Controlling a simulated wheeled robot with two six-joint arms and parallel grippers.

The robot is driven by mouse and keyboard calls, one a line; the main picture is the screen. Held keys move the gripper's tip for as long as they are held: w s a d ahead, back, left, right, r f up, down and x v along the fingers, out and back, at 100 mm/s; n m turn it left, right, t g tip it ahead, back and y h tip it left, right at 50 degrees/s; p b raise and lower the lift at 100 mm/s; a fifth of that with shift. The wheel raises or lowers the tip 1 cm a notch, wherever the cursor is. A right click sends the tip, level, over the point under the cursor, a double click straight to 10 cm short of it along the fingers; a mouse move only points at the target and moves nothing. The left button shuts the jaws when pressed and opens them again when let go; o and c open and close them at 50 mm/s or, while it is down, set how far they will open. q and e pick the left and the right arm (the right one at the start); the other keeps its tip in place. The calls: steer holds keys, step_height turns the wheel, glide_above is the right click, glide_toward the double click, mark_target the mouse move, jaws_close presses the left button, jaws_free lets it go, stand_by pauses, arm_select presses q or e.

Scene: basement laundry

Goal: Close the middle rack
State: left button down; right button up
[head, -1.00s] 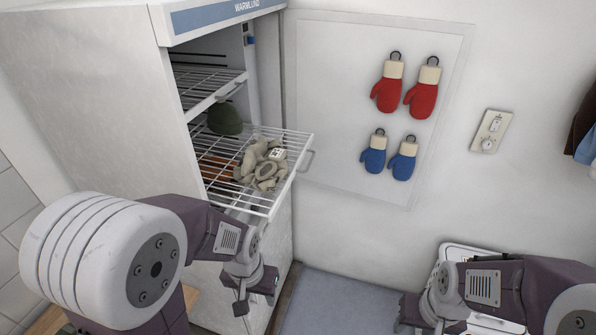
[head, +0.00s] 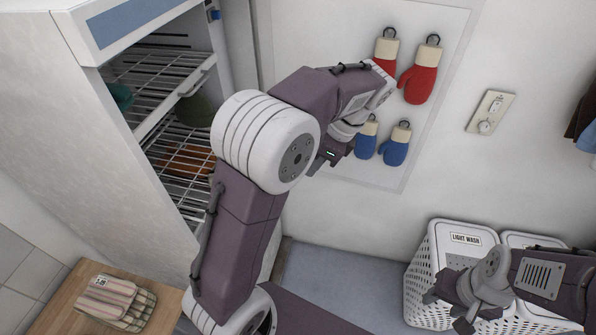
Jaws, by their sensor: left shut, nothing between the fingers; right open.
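The drying cabinet (head: 45,95) stands open at the left. Inside it, the middle rack (head: 196,197) is a white wire shelf below an upper rack (head: 152,73). A dark green item (head: 195,110) and an orange-brown item (head: 182,162) show at the middle rack. My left arm crosses in front and hides the rack's front end, so I cannot tell how far out it stands. My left gripper (head: 325,163) is shut and empty, right of the cabinet before the wall mittens. My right gripper (head: 445,312) is open at the lower right, before the baskets.
Red mittens (head: 418,84) and blue mittens (head: 394,148) hang on the wall. White laundry baskets (head: 422,250), one marked LIGHT WASH, stand at the lower right. Folded striped cloths (head: 112,300) lie on a wooden top (head: 62,318) at the lower left. A blue-grey mat (head: 335,275) lies on the floor.

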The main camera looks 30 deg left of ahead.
mark_target(195, 170)
arm_select(q)
steer(key=s+a+f+p, duration=0.1)
steer(key=s+a+f, duration=0.1)
steer(key=a+f, duration=0.5)
steer(key=shift+x, duration=1.2)
arm_select(e)
steer(key=shift+s+r, duration=0.25)
steer(key=shift+r, duration=0.5)
arm_select(q)
steer(key=shift+s+d, duration=0.15)
steer(key=shift+s, duration=0.1)
steer(key=s+a+p, duration=0.2)
steer(key=a+p, duration=0.1)
steer(key=a, duration=0.5)
steer(key=s+a+p, duration=0.2)
steer(key=a, duration=0.6)
steer(key=s+a+p, duration=0.2)
steer(key=a+p, duration=0.1)
steer(key=a, duration=0.5)
steer(key=shift+a+p, duration=0.3)
steer(key=shift+r, duration=0.15)
arm_select(e)
step_height(195, 170, up, 8)
steer(key=shift+d, duration=0.2)
arm_select(q)
steer(key=shift+w, duration=0.1)
arm_select(e)
steer(key=shift+r, duration=0.1)
